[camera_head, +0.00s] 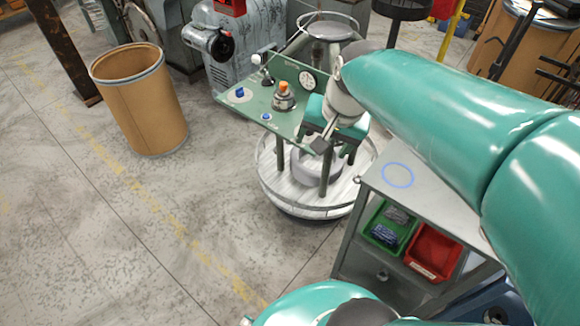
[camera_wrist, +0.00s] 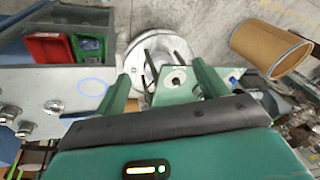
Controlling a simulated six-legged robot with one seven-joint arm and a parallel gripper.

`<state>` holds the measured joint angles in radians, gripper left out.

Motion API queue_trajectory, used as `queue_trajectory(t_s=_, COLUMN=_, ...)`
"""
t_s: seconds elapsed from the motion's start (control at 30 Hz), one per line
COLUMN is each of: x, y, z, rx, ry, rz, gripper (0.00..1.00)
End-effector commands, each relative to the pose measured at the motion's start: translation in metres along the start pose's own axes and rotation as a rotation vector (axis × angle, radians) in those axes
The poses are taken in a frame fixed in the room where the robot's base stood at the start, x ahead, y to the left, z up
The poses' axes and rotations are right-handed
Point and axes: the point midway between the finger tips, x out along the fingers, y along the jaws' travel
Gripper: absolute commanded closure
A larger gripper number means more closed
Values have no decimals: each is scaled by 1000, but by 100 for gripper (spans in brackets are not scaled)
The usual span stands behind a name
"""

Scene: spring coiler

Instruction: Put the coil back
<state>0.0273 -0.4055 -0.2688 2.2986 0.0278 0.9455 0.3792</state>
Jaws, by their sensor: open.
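My gripper (camera_wrist: 163,72) is open, its two green fingers apart with nothing held between them. In the head view it hangs over the right part of the green control panel (camera_head: 292,78). A round white tray (camera_head: 272,190) stands below the panel. A grey round piece (camera_head: 303,166) sits in the tray among dark posts; I cannot tell whether it is the coil or a hub. It shows partly between the fingers in the wrist view (camera_wrist: 160,50). A blue ring mark (camera_head: 398,175) lies flat on the grey cabinet top (camera_head: 432,197), with nothing inside it.
The panel carries an orange-topped knob (camera_head: 284,92), blue buttons and a gauge (camera_head: 307,80). The cabinet holds a green bin (camera_head: 385,236) and a red bin (camera_head: 432,252). A brown drum (camera_head: 140,105) stands left. Floor in front is clear.

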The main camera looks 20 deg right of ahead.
Motion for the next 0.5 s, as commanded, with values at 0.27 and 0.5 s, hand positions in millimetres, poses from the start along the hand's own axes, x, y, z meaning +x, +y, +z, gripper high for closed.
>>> queue_trajectory(t_s=0.27, x=-28, y=-39, z=86, rx=-574, ry=152, rz=-33, gripper=27)
queue_trajectory(t_s=0.5, x=-30, y=-42, z=103, rx=-698, ry=186, rz=-21, gripper=27)
